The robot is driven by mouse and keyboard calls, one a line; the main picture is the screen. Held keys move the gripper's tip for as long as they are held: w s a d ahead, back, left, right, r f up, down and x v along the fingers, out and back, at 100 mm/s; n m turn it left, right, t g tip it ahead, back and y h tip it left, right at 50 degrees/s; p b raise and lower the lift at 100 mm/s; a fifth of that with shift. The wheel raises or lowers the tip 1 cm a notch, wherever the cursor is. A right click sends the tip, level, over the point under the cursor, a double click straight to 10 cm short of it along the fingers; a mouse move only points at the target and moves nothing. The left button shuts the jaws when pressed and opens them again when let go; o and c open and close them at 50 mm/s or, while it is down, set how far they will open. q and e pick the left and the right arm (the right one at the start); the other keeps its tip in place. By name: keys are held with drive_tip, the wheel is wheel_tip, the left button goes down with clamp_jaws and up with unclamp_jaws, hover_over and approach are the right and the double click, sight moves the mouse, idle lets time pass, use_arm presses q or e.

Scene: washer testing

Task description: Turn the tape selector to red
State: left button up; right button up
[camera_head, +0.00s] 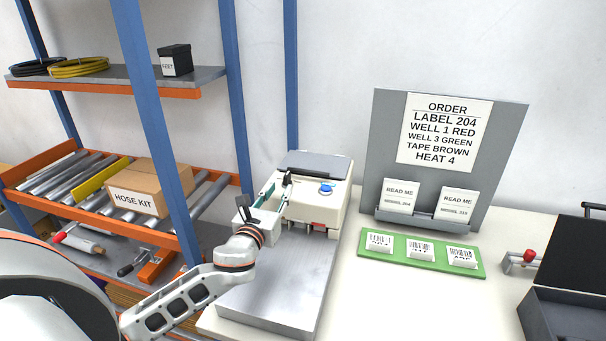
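A cream bench machine (334,211) with a grey top panel stands at the back of a metal plate. A round blue knob (326,188) sits on its top right, and a small red part shows low on its front. No part is clearly marked as the tape selector, so I cannot tell which it is. My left gripper (272,195) is at the machine's left side, with dark finger parts near a teal strip. It is too small and overlapped to tell if it is open, shut or touching. My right gripper is out of view.
A grey board (381,140) behind carries an order sheet (447,132) reading TAPE BROWN, unlike the task's red. A green tray (408,257) with several labels lies right of the machine. A dark open case (565,318) is at far right. Blue-posted shelving stands left.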

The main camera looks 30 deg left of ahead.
sight(285, 180)
use_arm(q)
drive_tip(key=shift+x, duration=3.85)
drive_tip(key=shift+a, duration=0.1)
clamp_jaws()
